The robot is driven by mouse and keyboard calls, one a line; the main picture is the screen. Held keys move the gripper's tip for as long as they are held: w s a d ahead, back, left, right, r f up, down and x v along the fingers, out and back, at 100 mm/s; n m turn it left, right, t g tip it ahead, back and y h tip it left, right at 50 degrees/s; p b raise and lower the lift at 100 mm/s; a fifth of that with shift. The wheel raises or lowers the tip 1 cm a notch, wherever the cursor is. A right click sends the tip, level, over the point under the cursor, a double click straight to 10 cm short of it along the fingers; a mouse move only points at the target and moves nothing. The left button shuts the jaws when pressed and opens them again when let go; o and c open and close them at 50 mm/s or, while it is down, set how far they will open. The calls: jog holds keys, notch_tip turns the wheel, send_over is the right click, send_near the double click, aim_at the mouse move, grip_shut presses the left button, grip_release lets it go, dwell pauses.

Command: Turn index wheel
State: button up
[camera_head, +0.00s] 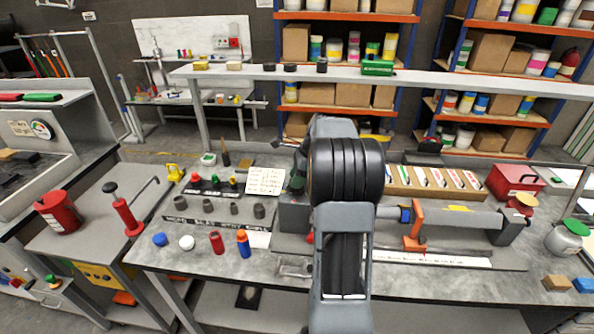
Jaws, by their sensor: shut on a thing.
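My own grey and black arm rises through the middle of the view and covers part of a long grey fixture on the workbench (205,265). My gripper is hidden behind the arm, so its fingers and what they touch do not show. No index wheel can be clearly made out; the part of the fixture behind the arm is hidden. A dark block (292,217) at the fixture's left end shows just left of the arm. To the right, an orange clamp (415,222) sits on the fixture's grey bar (460,220).
A red bottle (216,243) and a blue-and-orange bottle (243,244) stand at the bench front, left of the arm. A tray of boxes (392,190) and a red toolbox (514,181) stand behind the bar. A raised shelf (440,80) crosses behind the bench.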

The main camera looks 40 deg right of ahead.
jog(key=n+g+p, duration=0.1)
jog(key=n+p, duration=0.1)
jog(key=n, duration=0.1)
jog(key=shift+w+r+n, duration=0.1)
jog(key=shift+r+n, duration=0.05)
jog(key=shift+n, duration=0.15)
jog(key=shift+n+g+y+p, duration=0.3)
jog(key=shift+n+g+p, duration=0.55)
jog(key=shift+n, duration=0.55)
jog(key=o, duration=0.9)
jog(key=v, duration=1.3)
jog(key=shift+r, duration=0.25)
